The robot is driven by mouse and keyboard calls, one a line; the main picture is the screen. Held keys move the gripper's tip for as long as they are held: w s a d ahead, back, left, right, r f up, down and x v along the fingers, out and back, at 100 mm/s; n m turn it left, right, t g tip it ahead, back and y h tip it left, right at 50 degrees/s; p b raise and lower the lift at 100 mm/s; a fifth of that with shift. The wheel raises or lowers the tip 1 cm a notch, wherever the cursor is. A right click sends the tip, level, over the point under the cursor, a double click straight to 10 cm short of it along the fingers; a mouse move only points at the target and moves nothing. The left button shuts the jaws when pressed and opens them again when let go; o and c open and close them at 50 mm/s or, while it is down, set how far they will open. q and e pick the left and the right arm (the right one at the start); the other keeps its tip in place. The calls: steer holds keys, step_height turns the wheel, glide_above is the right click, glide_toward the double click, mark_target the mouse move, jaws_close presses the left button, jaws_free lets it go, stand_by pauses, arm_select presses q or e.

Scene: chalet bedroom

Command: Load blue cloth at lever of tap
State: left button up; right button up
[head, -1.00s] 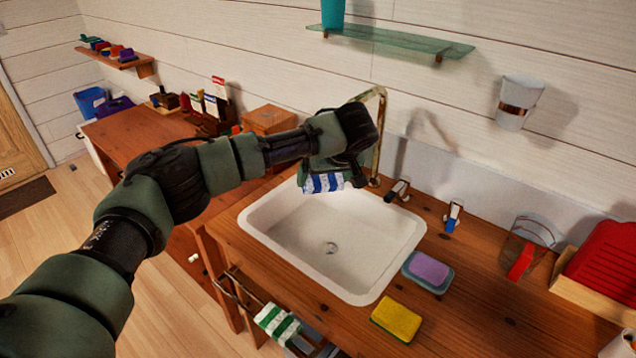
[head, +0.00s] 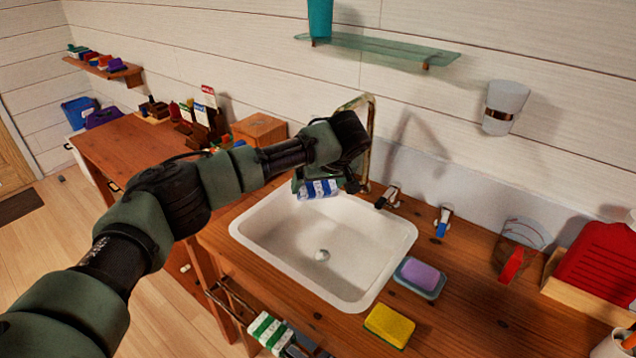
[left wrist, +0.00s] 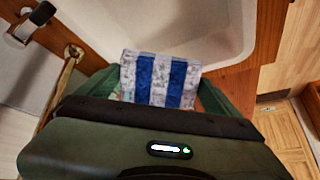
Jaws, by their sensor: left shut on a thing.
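The blue-and-white striped cloth (head: 318,189) is held in my left gripper (head: 326,178), above the back left part of the white sink. In the left wrist view the cloth (left wrist: 160,80) sits between the green fingers, over the sink's edge. The brass tap spout (head: 370,140) rises just behind the gripper. A dark-and-metal lever (head: 388,197) stands on the counter to the right of the gripper, apart from the cloth. A second lever with a blue front (head: 443,221) stands farther right. One lever also shows at the top left of the left wrist view (left wrist: 32,22). My right gripper is out of view.
The sink (head: 300,255) is empty. A purple sponge (head: 422,275) on a blue dish and a yellow sponge (head: 389,326) lie on the counter. A green-and-white cloth (head: 270,331) hangs on the front rail. A glass shelf (head: 380,47) is above the tap.

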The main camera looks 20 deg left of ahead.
mark_target(299, 199)
arm_select(q)
steer(key=s+p, duration=0.1)
steer(key=s, duration=0.1)
steer(key=s+a+p, duration=0.1)
steer(key=s+p, duration=0.1)
steer(key=s+a+p, duration=0.1)
steer(key=s+p, duration=0.1)
steer(key=s, duration=0.1)
steer(key=shift+r, duration=0.15)
steer(key=shift+s, duration=0.1)
stand_by(1.3)
steer(key=shift+s+r+p, duration=0.15)
steer(key=shift+p, duration=0.4)
steer(key=s+r+p, duration=0.1)
steer(key=p, duration=0.1)
steer(key=s+a+r+p, duration=0.1)
steer(key=s+p, duration=0.1)
steer(key=s+r+p, duration=0.1)
steer(key=p, duration=0.1)
steer(key=shift+s+a+r+p, duration=0.25)
steer(key=shift+s+p, duration=0.05)
steer(key=shift+p, duration=0.05)
